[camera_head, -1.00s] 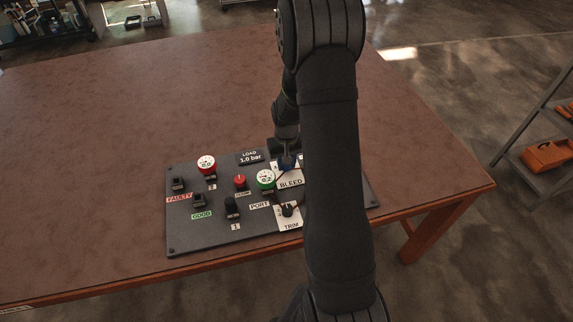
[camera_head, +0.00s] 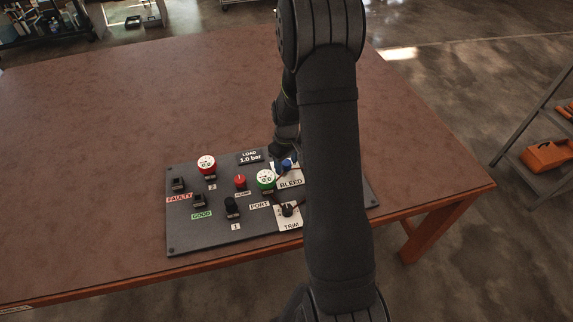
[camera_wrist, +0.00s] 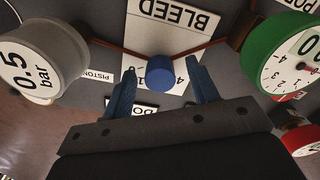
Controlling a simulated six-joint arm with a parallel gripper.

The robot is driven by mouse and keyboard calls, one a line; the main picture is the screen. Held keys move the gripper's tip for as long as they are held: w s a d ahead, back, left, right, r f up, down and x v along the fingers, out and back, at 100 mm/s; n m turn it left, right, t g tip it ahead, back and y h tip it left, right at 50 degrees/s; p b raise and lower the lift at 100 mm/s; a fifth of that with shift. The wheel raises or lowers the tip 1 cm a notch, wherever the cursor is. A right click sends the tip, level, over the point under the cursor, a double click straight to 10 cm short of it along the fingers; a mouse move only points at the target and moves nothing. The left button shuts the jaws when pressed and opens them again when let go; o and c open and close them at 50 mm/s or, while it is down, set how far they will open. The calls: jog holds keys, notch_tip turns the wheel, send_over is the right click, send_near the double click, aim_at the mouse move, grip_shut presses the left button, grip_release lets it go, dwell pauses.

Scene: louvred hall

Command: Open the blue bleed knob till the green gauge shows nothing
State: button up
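The blue bleed knob (camera_head: 287,164) sits on the white BLEED plate (camera_head: 291,182) on the dark panel. In the wrist view the blue knob (camera_wrist: 160,73) is between and slightly beyond the fingertips of my gripper (camera_wrist: 162,88). The fingers are open, with a gap on each side of the knob. The green gauge (camera_head: 266,178) is just left of the BLEED plate; in the wrist view the green gauge (camera_wrist: 285,62) is cut off at the right edge. Its needle shows, but its full reading is not legible. My arm hides the panel's right part in the head view.
The TRIM knob (camera_head: 288,209) is below BLEED. A grey 0.5 bar gauge (camera_wrist: 40,55) is near my gripper in the wrist view. The table behind the panel is clear.

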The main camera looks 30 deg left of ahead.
aim_at(287, 162)
jog(key=shift+r, duration=3.45)
notch_tip(287, 162, up, 18)
jog(key=shift+f, duration=0.25)
jog(key=shift+o, duration=0.5)
